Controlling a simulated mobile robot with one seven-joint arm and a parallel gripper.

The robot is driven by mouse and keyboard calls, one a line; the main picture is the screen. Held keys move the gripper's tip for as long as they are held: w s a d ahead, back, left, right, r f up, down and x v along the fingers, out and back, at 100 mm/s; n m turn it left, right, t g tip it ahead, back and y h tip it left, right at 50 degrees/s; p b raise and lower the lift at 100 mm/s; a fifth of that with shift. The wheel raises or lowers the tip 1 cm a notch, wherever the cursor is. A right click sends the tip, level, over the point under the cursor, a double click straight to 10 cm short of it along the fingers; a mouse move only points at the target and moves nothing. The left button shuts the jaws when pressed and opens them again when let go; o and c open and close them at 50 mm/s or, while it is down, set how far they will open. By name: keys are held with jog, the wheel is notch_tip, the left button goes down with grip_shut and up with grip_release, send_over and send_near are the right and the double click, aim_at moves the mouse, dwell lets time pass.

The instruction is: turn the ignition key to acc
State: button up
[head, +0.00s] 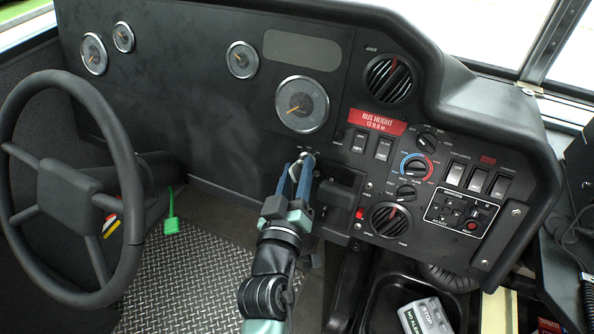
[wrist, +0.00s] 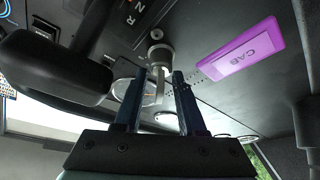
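The ignition switch (wrist: 160,54) is a round, pale metal piece on the dark dash panel in the wrist view. A silver key (wrist: 159,86) extends from it between my fingers. In the head view the small pale ignition area (head: 303,157) is at my fingertips and mostly hidden by them. My gripper (wrist: 160,82) has its two blue fingers on either side of the key. A gap shows between the fingertips, so it looks open; I see no clear grip. In the head view my gripper (head: 296,172) reaches up to the panel below the large gauge. The position markings are too small to read.
A black lever housing (head: 340,192) stands close right of my gripper; its black knob (wrist: 55,68) looms left in the wrist view. A purple CAB tag (wrist: 240,52) is right of the key. The steering wheel (head: 70,190) is left, with open floor between.

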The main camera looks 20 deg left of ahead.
grip_shut()
dwell(1.3)
